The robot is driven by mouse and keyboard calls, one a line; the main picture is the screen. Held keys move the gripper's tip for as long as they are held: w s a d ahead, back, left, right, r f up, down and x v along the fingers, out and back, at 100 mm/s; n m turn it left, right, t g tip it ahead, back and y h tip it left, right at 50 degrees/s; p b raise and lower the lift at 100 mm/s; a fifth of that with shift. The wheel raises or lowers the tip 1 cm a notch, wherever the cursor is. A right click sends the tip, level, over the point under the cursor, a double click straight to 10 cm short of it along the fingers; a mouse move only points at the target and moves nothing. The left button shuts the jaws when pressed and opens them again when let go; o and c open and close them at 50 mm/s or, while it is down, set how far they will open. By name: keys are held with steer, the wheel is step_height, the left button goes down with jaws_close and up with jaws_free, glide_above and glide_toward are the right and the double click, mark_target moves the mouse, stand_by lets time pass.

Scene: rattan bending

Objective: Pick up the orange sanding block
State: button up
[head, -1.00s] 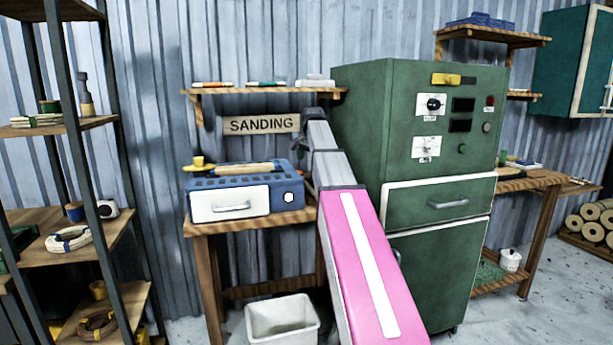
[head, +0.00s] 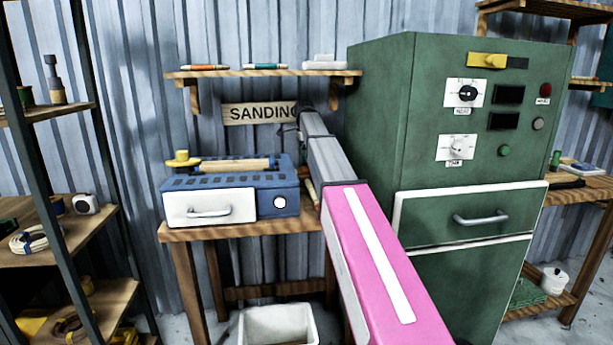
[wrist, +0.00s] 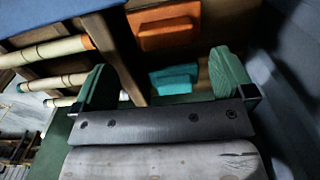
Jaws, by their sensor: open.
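The orange sanding block (wrist: 165,28) shows at the top middle of the wrist view, on a brown wooden surface. A teal block (wrist: 175,80) lies near it, closer to my gripper. My gripper (wrist: 162,82) has two green fingers spread wide with nothing held between them. The teal block appears between the fingers, and the orange block is beyond them, apart from both. In the head view my pink and grey arm reaches to the bench under the SANDING sign; the fingers and the orange block are hidden there.
A blue machine with a white drawer (head: 210,207) stands on the wooden bench (head: 200,231). A green cabinet (head: 378,125) is close on the right. A white bin (head: 277,325) is below. Several pale rods (wrist: 50,50) lie left of the fingers in the wrist view.

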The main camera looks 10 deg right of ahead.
mark_target(306, 168)
steer(key=f, duration=0.7)
steer(key=shift+w+d+f, duration=0.25)
steer(key=shift+w+f, duration=0.05)
steer(key=shift+f, duration=0.05)
steer(key=c, duration=1)
